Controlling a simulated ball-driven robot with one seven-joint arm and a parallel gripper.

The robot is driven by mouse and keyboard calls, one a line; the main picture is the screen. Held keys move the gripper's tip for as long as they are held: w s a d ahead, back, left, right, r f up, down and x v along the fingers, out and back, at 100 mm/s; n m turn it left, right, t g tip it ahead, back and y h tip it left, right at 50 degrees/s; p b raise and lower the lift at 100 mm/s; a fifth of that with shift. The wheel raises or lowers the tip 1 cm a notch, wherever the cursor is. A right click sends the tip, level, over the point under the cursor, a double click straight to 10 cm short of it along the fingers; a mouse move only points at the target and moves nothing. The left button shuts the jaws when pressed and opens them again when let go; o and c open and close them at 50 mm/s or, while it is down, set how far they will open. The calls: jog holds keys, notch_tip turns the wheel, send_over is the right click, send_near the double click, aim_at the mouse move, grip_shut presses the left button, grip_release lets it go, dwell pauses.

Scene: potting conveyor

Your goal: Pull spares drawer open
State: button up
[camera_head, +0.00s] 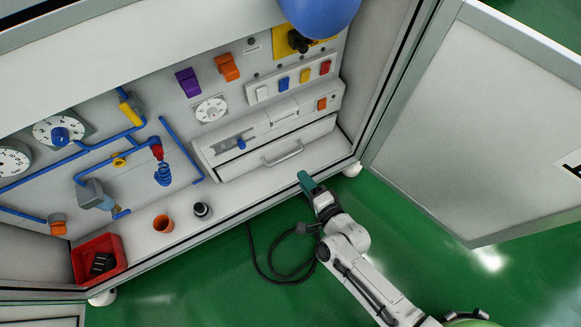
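The spares drawer (273,160) is a long white front low in the right part of the cabinet, with a grey bar handle (283,154) on it. The drawer looks shut. My gripper (305,178) has a teal end and is just below and to the right of the handle, near the cabinet's front edge. It looks apart from the handle. The fingers are too small to tell whether they are open or shut.
An open cabinet door (480,125) stands at the right. A black cable (272,262) lies on the green floor by my arm. An orange pot (163,223), a dark-topped cylinder (202,210) and a red bin (88,247) stand on the cabinet's shelf at left. A blue ball (318,14) is at the top.

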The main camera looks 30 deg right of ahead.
jog(key=shift+m+h, duration=0.3)
jog(key=shift+m, duration=0.1)
jog(key=b+x, duration=0.1)
jog(key=x, duration=0.2)
jog(key=b+x, duration=0.1)
jog(key=x, duration=0.3)
jog(key=f+b+x, duration=0.1)
jog(key=x, duration=0.3)
jog(key=shift+s+d+b, duration=0.15)
jog(key=shift+d+b, duration=0.1)
jog(key=shift+b, duration=0.1)
grip_shut()
